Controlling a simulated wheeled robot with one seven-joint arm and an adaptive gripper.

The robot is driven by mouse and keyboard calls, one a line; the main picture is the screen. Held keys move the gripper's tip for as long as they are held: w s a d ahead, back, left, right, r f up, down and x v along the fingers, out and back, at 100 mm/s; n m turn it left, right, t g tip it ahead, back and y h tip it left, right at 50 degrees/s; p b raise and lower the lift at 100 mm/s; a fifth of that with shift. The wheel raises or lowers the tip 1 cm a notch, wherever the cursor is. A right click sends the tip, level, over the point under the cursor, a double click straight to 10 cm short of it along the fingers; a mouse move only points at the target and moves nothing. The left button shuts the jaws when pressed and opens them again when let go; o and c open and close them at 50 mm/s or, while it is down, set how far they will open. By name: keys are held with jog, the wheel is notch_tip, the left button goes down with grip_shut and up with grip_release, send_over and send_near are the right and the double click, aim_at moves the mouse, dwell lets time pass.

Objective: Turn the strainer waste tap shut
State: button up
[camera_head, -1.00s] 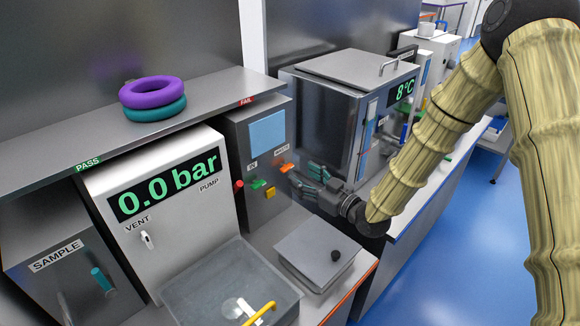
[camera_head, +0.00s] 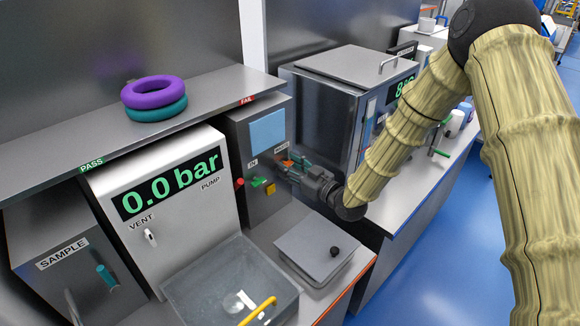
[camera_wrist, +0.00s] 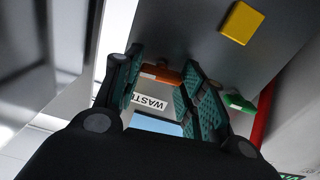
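The strainer waste tap is an orange handle (camera_head: 286,163) on the front of the grey cabinet (camera_head: 235,130), under a WASTE label (camera_head: 281,149). In the wrist view the orange handle (camera_wrist: 162,74) lies crosswise between the fingertips, with the WASTE label (camera_wrist: 152,103) beside it. My gripper (camera_head: 291,170) reaches the cabinet front from the right and partly covers the tap in the head view. Its teal-padded fingers (camera_wrist: 162,68) stand apart, one on each side of the handle. I cannot tell whether either finger touches it.
A green tap (camera_head: 258,182) marked IN, a red knob (camera_head: 239,184) and a yellow square (camera_head: 270,189) sit close by on the same cabinet. A lidded grey box (camera_head: 318,246) stands below my gripper. A steel unit (camera_head: 330,110) stands behind to the right.

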jog(key=c, duration=0.3)
jog(key=shift+f, duration=0.1)
jog(key=shift+m+b, duration=0.45)
jog(key=shift+m, duration=0.15)
jog(key=o, duration=1)
jog(key=shift+d, duration=0.1)
